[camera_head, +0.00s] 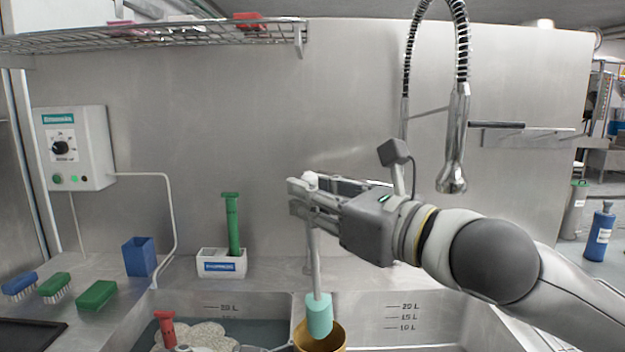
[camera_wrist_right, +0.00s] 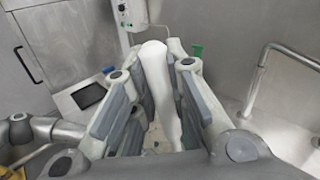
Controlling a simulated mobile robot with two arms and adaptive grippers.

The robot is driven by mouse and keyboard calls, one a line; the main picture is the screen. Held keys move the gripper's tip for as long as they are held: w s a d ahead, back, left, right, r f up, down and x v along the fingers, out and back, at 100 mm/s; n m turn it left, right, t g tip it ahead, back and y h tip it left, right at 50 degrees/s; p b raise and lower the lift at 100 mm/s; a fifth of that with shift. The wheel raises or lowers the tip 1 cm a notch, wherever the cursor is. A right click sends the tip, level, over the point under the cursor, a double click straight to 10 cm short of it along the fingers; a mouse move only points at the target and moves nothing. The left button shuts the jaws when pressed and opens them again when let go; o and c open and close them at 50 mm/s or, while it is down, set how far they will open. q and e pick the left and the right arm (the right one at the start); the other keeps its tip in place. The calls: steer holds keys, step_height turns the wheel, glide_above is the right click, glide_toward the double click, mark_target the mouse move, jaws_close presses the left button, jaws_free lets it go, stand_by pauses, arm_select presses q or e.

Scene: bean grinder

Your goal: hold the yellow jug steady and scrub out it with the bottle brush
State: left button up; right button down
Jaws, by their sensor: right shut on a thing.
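The yellow jug (camera_head: 339,343) is at the bottom of the head view in the sink, cut off by the frame edge. The bottle brush has a pale handle and a teal head (camera_head: 319,314). It hangs almost upright, its head at the jug's mouth; how far inside it reaches is unclear. My right gripper (camera_head: 303,197) is shut on the top of the brush handle, well above the jug. In the right wrist view the white handle (camera_wrist_right: 156,80) lies between the fingers. Part of my left gripper (camera_head: 270,349) shows low beside the jug; its fingers are mostly cut off.
The left basin holds foam (camera_head: 205,334) and a red-handled item (camera_head: 166,328). A blue cup (camera_head: 139,257), a white holder (camera_head: 222,264) with a green-handled tool (camera_head: 232,222), and several brushes stand on the counter. A tap spout (camera_head: 453,150) hangs behind my right arm.

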mark_target(314, 281)
steer(key=shift+f, duration=5.8)
steer(key=shift+f, duration=0.65)
steer(key=shift+d, duration=0.1)
